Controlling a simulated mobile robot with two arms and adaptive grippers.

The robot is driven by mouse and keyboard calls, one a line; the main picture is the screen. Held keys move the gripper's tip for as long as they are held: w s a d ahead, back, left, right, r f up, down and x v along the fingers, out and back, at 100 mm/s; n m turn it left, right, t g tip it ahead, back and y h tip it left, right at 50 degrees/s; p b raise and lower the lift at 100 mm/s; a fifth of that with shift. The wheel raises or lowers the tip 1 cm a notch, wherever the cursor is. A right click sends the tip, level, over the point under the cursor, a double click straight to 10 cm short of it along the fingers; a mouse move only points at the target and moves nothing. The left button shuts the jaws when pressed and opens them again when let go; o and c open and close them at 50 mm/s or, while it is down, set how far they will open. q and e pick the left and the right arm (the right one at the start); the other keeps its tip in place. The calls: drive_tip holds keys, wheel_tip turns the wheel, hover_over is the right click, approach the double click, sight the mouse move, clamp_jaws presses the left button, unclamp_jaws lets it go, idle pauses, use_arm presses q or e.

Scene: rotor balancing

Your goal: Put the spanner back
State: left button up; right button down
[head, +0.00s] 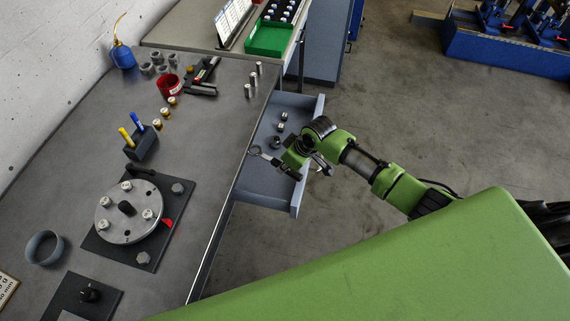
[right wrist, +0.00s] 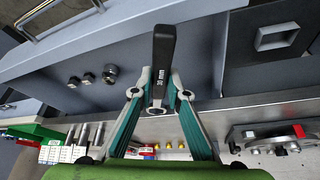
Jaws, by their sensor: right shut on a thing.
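The spanner (head: 274,161) has a bright ring end and a black handle. My right gripper (head: 292,160) is shut on it and holds it over the open drawer (head: 257,184), with the ring end pointing left toward the bench edge. In the right wrist view the black handle (right wrist: 163,60), marked 30 mm, stands up between the teal fingers of the gripper (right wrist: 159,92). The part near the fingertips is partly hidden. My left gripper is not in view.
Several small metal parts (head: 281,117) lie in the drawer's far part; its near part looks clear. On the bench (head: 205,150) are a rotor disc (head: 115,223), a pen holder (head: 143,147), a red bowl (head: 169,84) and several steel cylinders (head: 248,90) near the edge.

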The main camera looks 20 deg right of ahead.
drive_tip(key=shift+f, duration=0.55)
drive_tip(key=c, duration=2)
unclamp_jaws()
drive_tip(key=shift+o, duration=0.2)
drive_tip(key=shift+r, duration=0.1)
drive_tip(key=shift+r, duration=0.75)
drive_tip(key=b+v, duration=0.1)
drive_tip(key=v, duration=1)
drive_tip(key=shift+s+r, duration=0.2)
drive_tip(key=shift+r, duration=0.05)
